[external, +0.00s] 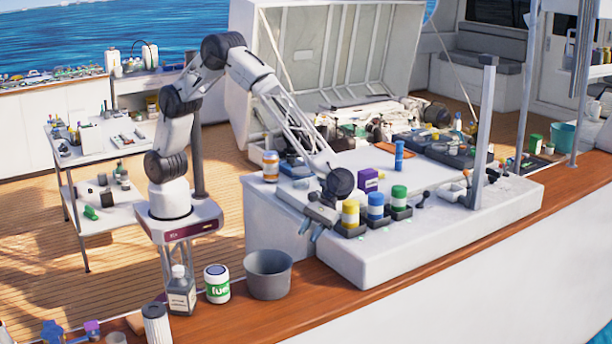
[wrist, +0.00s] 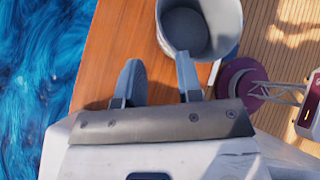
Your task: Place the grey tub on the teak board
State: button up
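The grey tub (external: 268,275) is round, open-topped and upright on the brown wooden ledge (external: 330,275) along the boat's side. It also shows at the top of the wrist view (wrist: 221,42), with its inside visible and apparently empty. My gripper (external: 310,230) points down beside the white hatch block, above and right of the tub in the external view. In the wrist view its fingers (wrist: 157,72) are apart with nothing between them. The right finger overlaps the tub's near side in the picture; contact cannot be told. I cannot make out a teak board separate from the ledge.
A white-and-green canister (external: 217,284) and a labelled bottle (external: 181,292) stand left of the tub. The white block (external: 400,250) carries yellow, blue and green jars near my gripper. Blue water lies beyond the ledge in the wrist view. The ledge right of the tub is clear.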

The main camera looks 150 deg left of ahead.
jog(key=s+d+r+m+y, duration=0.2)
jog(key=s+d+r+m, duration=0.3)
jog(key=s, duration=0.4)
jog(key=s+d+r+m+g+y, duration=0.1)
jog(key=s+d+r+m, duration=0.25)
jog(key=s+r, duration=0.5)
jog(key=s+d+r+m+y, duration=0.2)
jog(key=s+d+r+m, duration=0.3)
jog(key=s, duration=0.5)
jog(key=s+d+m+t+y, duration=0.2)
jog(key=s+m, duration=0.9)
jog(key=s, duration=2)
jog(key=shift+s+d+r+y, duration=0.25)
jog(key=shift+d+r+y, duration=0.1)
jog(key=shift+y, duration=0.75)
